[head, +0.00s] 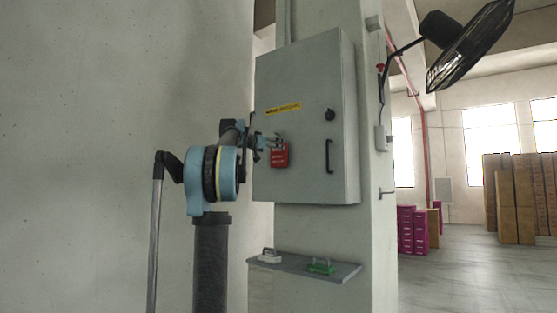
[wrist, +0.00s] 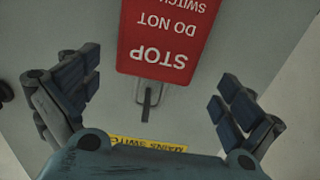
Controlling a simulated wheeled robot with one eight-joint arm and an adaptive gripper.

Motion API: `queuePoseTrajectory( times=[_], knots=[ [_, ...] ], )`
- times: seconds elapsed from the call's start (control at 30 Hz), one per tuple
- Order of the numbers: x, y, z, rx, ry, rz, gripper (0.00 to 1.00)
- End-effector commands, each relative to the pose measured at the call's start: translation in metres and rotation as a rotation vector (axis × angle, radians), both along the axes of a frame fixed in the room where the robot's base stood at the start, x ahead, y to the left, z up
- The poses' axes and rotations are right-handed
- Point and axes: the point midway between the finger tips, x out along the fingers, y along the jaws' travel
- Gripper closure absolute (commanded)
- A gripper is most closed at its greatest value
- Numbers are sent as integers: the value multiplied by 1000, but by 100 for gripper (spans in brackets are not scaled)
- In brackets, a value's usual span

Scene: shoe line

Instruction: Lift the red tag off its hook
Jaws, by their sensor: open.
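The red tag (head: 280,155) hangs on the front of a grey wall cabinet, below a yellow label. In the wrist view the tag (wrist: 167,38) is upside down at the top, with white words reading STOP, DO NOT SWITCH. Its grey hook (wrist: 147,97) shows just beyond the tag's STOP edge. My gripper (head: 274,141) is in front of the cabinet at the tag's upper part. In the wrist view my gripper (wrist: 159,82) is open and empty, with its dark fingers spread to either side of the hook. Contact with the tag is not visible.
The grey cabinet (head: 310,90) has a black knob (head: 330,115) and a black handle (head: 329,156) right of the tag. Below it, a shelf (head: 295,267) holds a white item (head: 270,257) and a green item (head: 321,266). A black fan (head: 470,45) sticks out at upper right.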

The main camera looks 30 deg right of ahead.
Motion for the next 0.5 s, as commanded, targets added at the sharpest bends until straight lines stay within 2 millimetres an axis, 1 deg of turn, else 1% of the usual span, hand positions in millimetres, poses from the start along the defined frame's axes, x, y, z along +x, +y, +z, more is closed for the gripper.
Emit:
queuePoseTrajectory(
  times=[0.17,0.5],
  knots=[
    [3,-7,1,0,0,-1,0],
    [18,-43,4,0,0,0,0]
  ],
)
